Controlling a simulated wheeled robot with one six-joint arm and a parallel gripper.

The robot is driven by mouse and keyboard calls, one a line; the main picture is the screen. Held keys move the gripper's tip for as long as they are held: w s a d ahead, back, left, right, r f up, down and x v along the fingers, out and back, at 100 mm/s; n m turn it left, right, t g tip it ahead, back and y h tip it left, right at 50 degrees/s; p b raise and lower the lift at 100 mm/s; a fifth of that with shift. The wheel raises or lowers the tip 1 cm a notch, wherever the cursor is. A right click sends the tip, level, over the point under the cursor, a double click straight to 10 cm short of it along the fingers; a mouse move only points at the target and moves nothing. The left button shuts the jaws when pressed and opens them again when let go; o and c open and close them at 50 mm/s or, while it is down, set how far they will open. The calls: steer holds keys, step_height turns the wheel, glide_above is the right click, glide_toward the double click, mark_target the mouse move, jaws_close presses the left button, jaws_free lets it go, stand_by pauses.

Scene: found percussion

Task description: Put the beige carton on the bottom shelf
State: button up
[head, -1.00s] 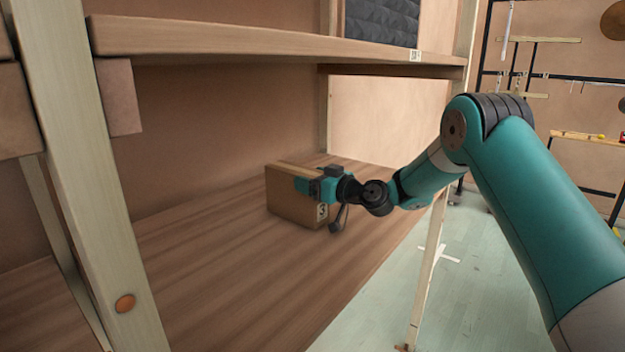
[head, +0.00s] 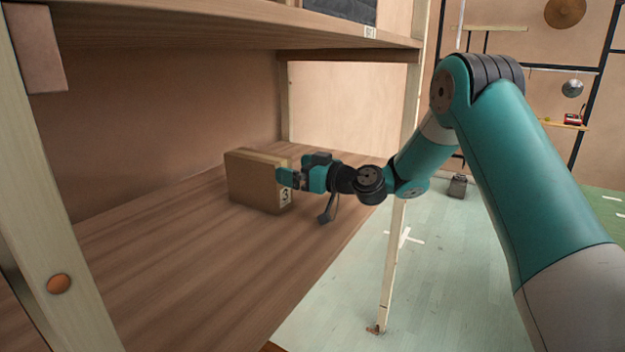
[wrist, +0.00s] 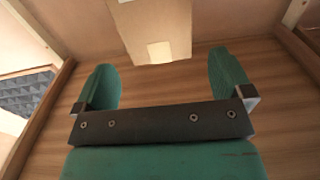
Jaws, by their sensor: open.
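The beige carton (head: 252,183), with a label reading 3, stands upright on the wooden lower shelf (head: 190,250). My gripper (head: 284,178) is at the carton's right side in the head view. In the wrist view my gripper (wrist: 166,85) has its two green fingers spread wide, with nothing clamped between them. The carton also shows in the wrist view (wrist: 155,22), just beyond the fingertips and in line with the gap. The carton's far side is hidden.
An upper shelf board (head: 210,22) runs above the carton and my gripper. A pale upright post (head: 55,190) stands at the left and another post (head: 395,255) near the shelf's right edge. Bare shelf lies in front of the carton.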

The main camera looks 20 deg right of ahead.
steer(key=b+v, duration=0.1)
steer(key=v, duration=0.4)
steer(key=s+a+r+n+g, duration=0.25)
steer(key=s+a+g, duration=0.55)
steer(key=s+a, duration=0.65)
steer(key=s+d+f+m+g+h, duration=0.1)
steer(key=s+f+g+h, duration=0.1)
steer(key=s, duration=0.9)
steer(key=s+d+f+m+g+h, duration=0.1)
steer(key=s+g+h, duration=0.3)
steer(key=s, duration=0.8)
steer(key=shift+s+f+m+g, duration=0.3)
steer(key=shift+f+m, duration=0.05)
steer(key=shift+f, duration=0.15)
